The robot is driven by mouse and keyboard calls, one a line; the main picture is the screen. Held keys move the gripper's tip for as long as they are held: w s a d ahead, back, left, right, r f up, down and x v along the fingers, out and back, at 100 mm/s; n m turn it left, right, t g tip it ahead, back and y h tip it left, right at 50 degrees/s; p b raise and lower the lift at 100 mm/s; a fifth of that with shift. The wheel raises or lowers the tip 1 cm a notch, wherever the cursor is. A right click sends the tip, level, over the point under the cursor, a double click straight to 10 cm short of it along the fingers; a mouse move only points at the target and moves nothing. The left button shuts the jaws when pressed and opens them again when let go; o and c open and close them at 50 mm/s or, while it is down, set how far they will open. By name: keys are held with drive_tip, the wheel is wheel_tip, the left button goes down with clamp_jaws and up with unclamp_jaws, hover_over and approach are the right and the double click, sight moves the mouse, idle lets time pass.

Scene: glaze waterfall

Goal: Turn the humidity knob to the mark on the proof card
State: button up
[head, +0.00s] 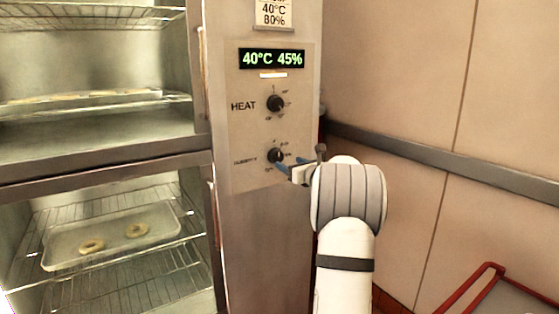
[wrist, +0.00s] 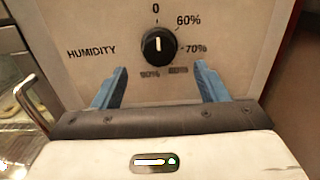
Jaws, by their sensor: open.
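The humidity knob (wrist: 158,46) is black and round, with a white pointer line that stands upright toward the 0 mark. Marks for 60% and 70% are readable at its right; the lower labels are blurred. The knob also shows in the head view (head: 275,156). My gripper (wrist: 160,85) is open, its blue fingers apart below and to either side of the knob, holding nothing. In the head view my gripper (head: 283,165) is close to the knob; contact cannot be told. The proof card (head: 273,13) at the top reads 40°C and 80%. The display (head: 272,59) reads 40°C 45%.
The heat knob (head: 275,103) sits above the humidity knob on the same panel (head: 240,130). The open cabinet at left holds wire racks and a tray (head: 70,256) with two dough rings. A door handle (wrist: 33,95) is near the gripper's left. A red frame (head: 470,292) stands at lower right.

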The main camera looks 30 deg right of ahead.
sight(279, 158)
drive_tip(key=w+p, duration=0.1)
drive_tip(key=w, duration=0.6)
drive_tip(key=shift+c, duration=0.5)
drive_tip(key=c, duration=0.9)
